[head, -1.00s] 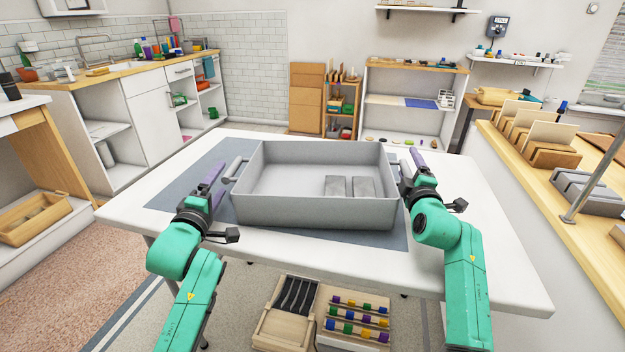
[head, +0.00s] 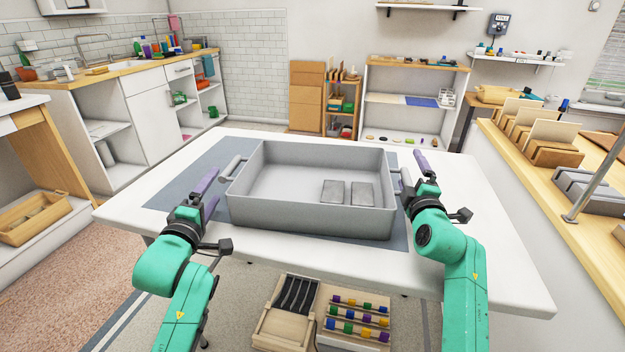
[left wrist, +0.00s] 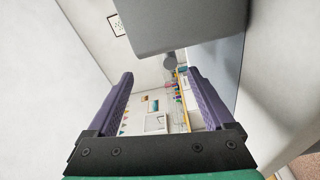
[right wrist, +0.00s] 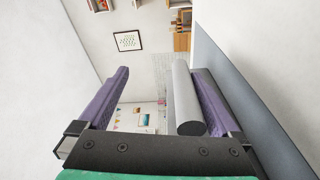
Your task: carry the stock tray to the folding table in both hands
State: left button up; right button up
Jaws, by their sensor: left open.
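The stock tray (head: 310,222), a grey open box, sits on a blue-grey mat on the white table. Two flat grey blocks (head: 348,192) lie inside it. My left gripper (head: 207,188) is open and empty, to the near left of the tray's left bar handle (head: 232,167). In the left wrist view that handle (left wrist: 169,62) is ahead of the parted fingers, beside the tray wall (left wrist: 185,25). My right gripper (head: 417,172) is at the tray's right side. In the right wrist view the right handle (right wrist: 186,100) lies between its parted fingers, close to the right-hand one.
The white table (head: 490,260) has free room around the mat (head: 175,190). A wooden bench with slotted blocks (head: 555,150) stands at right. Shelves stand behind.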

pick_arm(q)
jog(key=shift+w+d+f, duration=0.2)
jog(key=shift+w+f, duration=0.05)
jog(key=shift+w, duration=0.05)
pick_arm(e)
jog(key=s, duration=0.5)
jog(key=shift+a+f, duration=0.2)
pick_arm(q)
jog(key=shift+s+r, duration=0.1)
pick_arm(e)
jog(key=shift+s+r, duration=0.2)
jog(key=shift+r, duration=0.05)
pick_arm(q)
jog(key=shift+o, duration=1)
jog(key=shift+f, duration=0.4)
pick_arm(e)
jog(key=shift+r, duration=0.1)
